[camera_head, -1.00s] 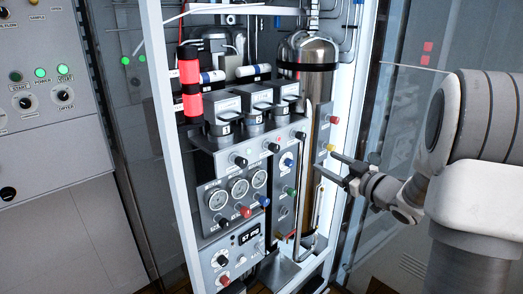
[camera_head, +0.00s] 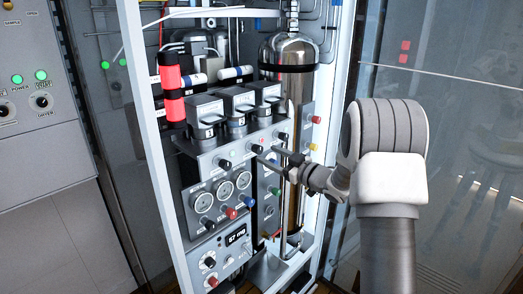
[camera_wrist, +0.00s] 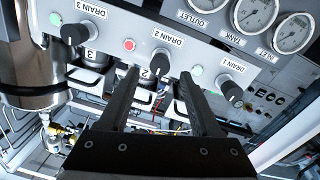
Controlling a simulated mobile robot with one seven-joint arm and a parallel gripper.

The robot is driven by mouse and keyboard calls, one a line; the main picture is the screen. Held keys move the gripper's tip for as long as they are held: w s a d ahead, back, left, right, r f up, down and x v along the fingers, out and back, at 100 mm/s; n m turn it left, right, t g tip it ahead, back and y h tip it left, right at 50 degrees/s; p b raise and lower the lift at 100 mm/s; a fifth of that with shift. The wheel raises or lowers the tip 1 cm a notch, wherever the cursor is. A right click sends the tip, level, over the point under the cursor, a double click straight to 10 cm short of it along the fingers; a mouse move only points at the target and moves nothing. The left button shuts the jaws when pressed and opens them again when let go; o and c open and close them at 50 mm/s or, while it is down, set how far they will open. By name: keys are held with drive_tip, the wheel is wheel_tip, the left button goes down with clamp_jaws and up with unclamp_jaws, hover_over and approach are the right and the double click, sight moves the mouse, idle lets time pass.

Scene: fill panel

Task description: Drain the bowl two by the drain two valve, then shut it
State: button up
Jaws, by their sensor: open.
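The drain two valve is a black knob (camera_wrist: 160,62) under an upside-down "DRAIN 2" label in the wrist view, with a lit red lamp (camera_wrist: 129,45) beside the label. It is the middle knob (camera_head: 256,148) of the row in the head view. My gripper (camera_wrist: 158,75) is open, its dark fingers on either side of the knob in the picture; contact cannot be told. In the head view my gripper (camera_head: 266,156) is close to that knob. Bowl two (camera_head: 237,129) is the middle unit above the row; its number shows in the wrist view, but its contents cannot be seen.
The drain 3 knob (camera_wrist: 75,34) and drain 1 knob (camera_wrist: 232,93) flank the valve, with green lamps by their labels. Gauges (camera_wrist: 255,14) sit on a neighbouring panel. A metal cylinder (camera_head: 288,60) and a white frame post (camera_head: 335,110) stand to the right.

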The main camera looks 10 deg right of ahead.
sight(260, 150)
drive_tip(key=shift+x, duration=2.15)
drive_tip(key=shift+c, duration=0.3)
clamp_jaws()
